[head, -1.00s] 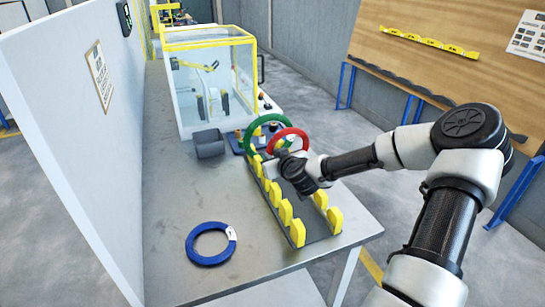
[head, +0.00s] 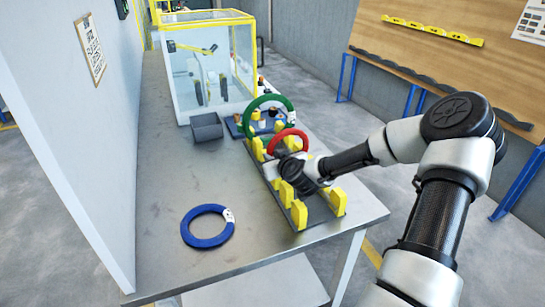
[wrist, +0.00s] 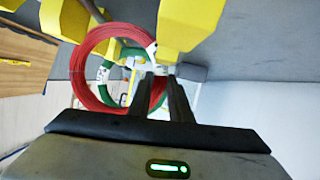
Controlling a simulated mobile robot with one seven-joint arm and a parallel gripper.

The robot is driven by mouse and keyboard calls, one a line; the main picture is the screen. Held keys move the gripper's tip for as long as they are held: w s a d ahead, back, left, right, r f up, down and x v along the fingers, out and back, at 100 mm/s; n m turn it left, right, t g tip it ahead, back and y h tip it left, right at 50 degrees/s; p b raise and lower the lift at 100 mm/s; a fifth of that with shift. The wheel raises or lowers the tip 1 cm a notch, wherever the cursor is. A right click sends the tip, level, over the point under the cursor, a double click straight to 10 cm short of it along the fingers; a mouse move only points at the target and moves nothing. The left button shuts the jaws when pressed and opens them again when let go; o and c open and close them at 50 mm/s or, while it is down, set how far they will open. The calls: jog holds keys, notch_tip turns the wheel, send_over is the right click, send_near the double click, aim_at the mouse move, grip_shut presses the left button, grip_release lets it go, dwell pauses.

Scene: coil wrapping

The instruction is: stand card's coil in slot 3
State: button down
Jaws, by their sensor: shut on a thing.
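My gripper (wrist: 160,78) is shut on the red coil (head: 289,133) near its white tag. The red coil is upright, at the rack's yellow posts, in front of the green coil; its lower part is hidden in the head view, so I cannot tell whether it touches the rack. It also shows in the wrist view (wrist: 82,65). The rack (head: 320,212) is a dark strip with paired yellow posts. The green coil (head: 249,110) stands at its far end. The blue coil (head: 186,228) lies flat on the table. The card (head: 91,47) on the left wall is too small to read.
The metal table (head: 160,175) is clear around the blue coil. A yellow-framed clear enclosure (head: 210,70) is at the back. A white wall borders the left.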

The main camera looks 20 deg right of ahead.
jog(key=shift+f+b, duration=0.3)
jog(key=shift+f, duration=0.05)
dwell(0.6)
jog(key=c, duration=1.5)
grip_release()
jog(key=shift+c, duration=0.2)
jog(key=shift+s, duration=0.1)
jog(key=p+v, duration=0.2)
jog(key=v, duration=1.5)
jog(key=shift+p, duration=0.3)
jog(key=shift+s+a, duration=0.1)
jog(key=shift+s, duration=0.05)
